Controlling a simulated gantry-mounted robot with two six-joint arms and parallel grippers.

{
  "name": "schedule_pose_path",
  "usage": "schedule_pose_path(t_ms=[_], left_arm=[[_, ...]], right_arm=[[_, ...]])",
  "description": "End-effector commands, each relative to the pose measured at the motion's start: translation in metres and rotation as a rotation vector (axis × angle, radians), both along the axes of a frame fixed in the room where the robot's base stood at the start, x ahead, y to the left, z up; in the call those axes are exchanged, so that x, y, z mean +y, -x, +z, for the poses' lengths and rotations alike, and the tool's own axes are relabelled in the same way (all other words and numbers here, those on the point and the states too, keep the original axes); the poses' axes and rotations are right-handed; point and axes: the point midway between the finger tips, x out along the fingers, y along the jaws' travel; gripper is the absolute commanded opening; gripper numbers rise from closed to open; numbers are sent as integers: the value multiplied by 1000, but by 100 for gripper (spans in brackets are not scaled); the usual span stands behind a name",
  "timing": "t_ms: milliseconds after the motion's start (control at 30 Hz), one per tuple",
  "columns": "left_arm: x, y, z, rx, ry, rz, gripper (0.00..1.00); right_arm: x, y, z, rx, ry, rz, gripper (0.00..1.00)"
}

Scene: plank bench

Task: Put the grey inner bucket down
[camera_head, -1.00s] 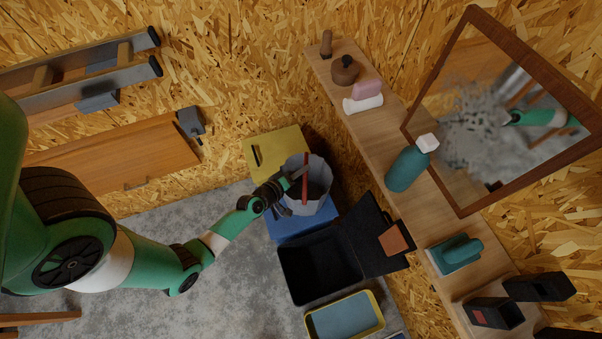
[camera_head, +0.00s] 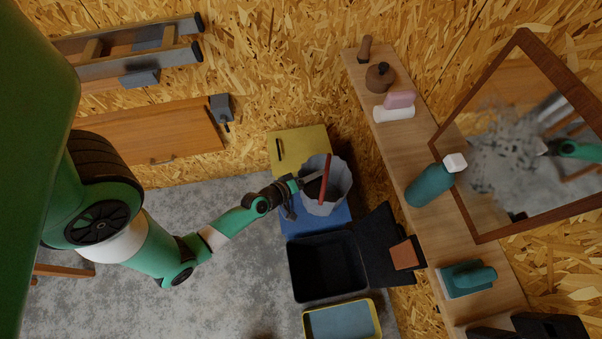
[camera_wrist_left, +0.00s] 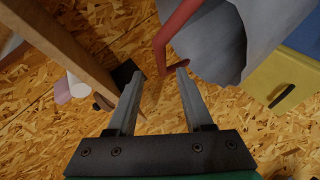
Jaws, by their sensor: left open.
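The grey inner bucket (camera_head: 340,193), with a red handle (camera_head: 326,178), appears upright over the blue box (camera_head: 325,221), beside the yellow box (camera_head: 307,143). I cannot tell for sure what its base rests on. My left gripper (camera_head: 308,184) is at the bucket's left rim, its fingers open. In the left wrist view, the grey bucket (camera_wrist_left: 219,40) fills the upper right. The end of the red handle (camera_wrist_left: 160,50) shows just past and between the open fingertips (camera_wrist_left: 160,74), with no grip on it visible. My right gripper is out of view.
A black open bin (camera_head: 327,266) with its lid raised stands in front of the blue box, and a yellow-rimmed tray (camera_head: 343,320) is beyond it. A wooden shelf (camera_head: 425,165) with a teal bottle (camera_head: 430,186) runs along the right.

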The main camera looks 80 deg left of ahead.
Motion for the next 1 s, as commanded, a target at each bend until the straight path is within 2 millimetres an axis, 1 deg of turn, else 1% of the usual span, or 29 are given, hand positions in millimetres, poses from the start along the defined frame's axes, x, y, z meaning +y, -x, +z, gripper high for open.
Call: schedule_pose_path(t_ms=[33, 200, 333, 500, 800, 867, 933, 967, 1000], left_arm=[[-5, 12, 5, 0, 1, 3, 51], [-22, 44, 19, 1, 2, 2, 51], [-29, 58, 25, 0, 1, 2, 51], [-31, 62, 30, -2, 0, 1, 51], [-31, 61, 30, -2, -1, 0, 51], [-29, 55, 35, -8, -16, -12, 51], [-25, 36, 51, -28, -65, -52, 51], [-22, 24, 63, -43, -101, -77, 51], [-19, 2, 84, -68, -161, -122, 51]], right_arm=[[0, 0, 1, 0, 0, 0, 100], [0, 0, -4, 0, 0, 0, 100], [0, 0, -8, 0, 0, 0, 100], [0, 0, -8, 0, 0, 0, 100], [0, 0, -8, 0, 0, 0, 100], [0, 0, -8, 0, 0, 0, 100], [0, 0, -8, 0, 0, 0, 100], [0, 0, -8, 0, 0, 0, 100], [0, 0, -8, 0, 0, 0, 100]])
